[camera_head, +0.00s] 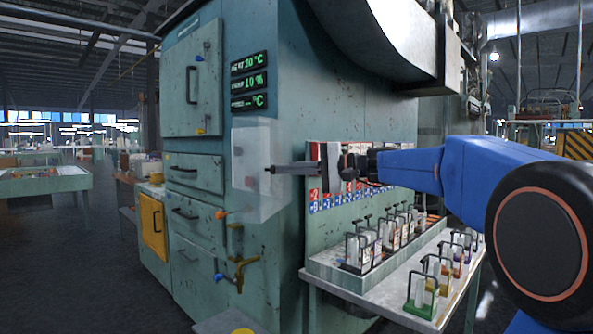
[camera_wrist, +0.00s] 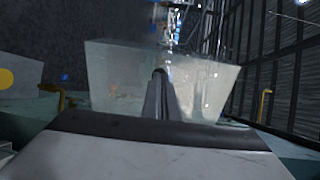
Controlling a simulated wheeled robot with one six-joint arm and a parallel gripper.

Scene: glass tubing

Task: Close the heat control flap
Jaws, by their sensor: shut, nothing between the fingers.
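A translucent box-shaped cover (camera_head: 252,143) stands at the front right edge of the teal furnace cabinet (camera_head: 300,80), below the displays. It looks like the heat control flap, but its hinge and how far it is open cannot be made out. My gripper (camera_head: 268,169) reaches in from the right, its thin fingers together and empty. Its tips overlap the cover in the head view; contact cannot be told. In the wrist view the cover (camera_wrist: 108,80) spans the middle, and my closed gripper (camera_wrist: 159,73) points into its outline.
A rack of handled glass pieces (camera_head: 345,262) stands on a white side table (camera_head: 395,312) below my arm. Yellow and blue valve handles (camera_head: 240,268) stick out from the cabinet front below the cover. Open floor (camera_head: 80,260) lies to the left.

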